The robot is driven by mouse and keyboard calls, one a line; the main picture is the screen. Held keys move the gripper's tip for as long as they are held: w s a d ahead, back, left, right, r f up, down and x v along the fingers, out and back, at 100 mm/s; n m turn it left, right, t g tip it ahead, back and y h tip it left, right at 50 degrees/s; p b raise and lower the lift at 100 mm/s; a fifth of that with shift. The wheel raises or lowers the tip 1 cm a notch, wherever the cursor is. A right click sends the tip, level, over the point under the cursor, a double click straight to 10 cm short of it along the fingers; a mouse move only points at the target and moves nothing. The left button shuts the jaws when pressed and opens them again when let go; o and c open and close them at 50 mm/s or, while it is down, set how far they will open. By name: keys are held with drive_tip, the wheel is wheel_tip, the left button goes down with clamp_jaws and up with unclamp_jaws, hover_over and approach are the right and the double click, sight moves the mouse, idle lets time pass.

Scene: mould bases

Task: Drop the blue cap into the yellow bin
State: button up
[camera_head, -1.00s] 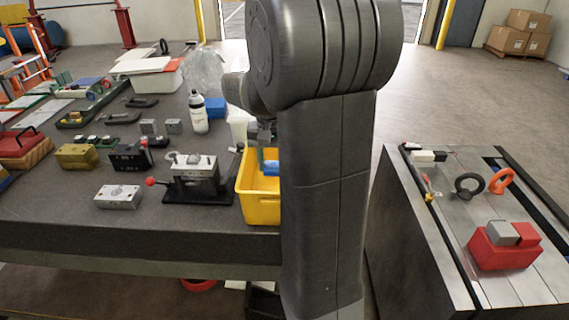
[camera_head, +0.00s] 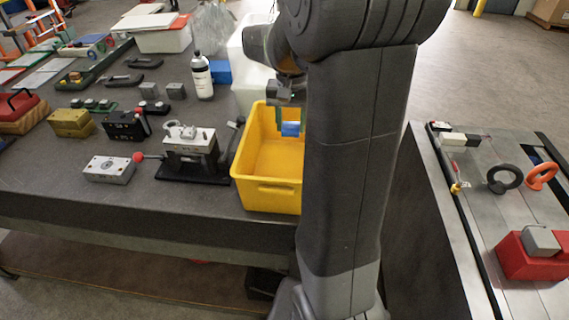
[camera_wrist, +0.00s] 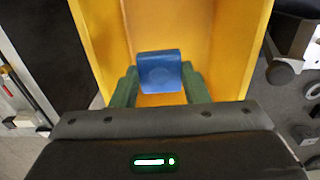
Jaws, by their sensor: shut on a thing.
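The blue cap (camera_wrist: 160,72) is held between the two green fingers of my gripper (camera_wrist: 160,90) in the wrist view. The cap also shows in the head view (camera_head: 291,129), where my gripper (camera_head: 291,120) holds it at the yellow bin's right part. The yellow bin (camera_head: 270,195) stands on the dark table near its front edge. In the wrist view the bin's yellow walls (camera_wrist: 232,50) rise on both sides of the cap. The cap's height above the bin floor is hard to tell. My arm hides the bin's right side in the head view.
A metal fixture with a red-knobbed lever (camera_head: 190,150) stands just left of the bin. A white bottle (camera_head: 202,78) and a blue block (camera_head: 221,72) are behind it. A separate bench with a red block (camera_head: 530,262) is at the right, across a gap.

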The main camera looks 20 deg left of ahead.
wheel_tip(320, 180, down, 2)
drive_tip(key=shift+b, duration=0.45)
drive_tip(key=o, duration=1)
drive_tip(key=shift+r, duration=0.1)
wheel_tip(320, 180, up, 14)
drive_tip(key=shift+f, duration=0.1)
drive_tip(key=shift+f, duration=0.15)
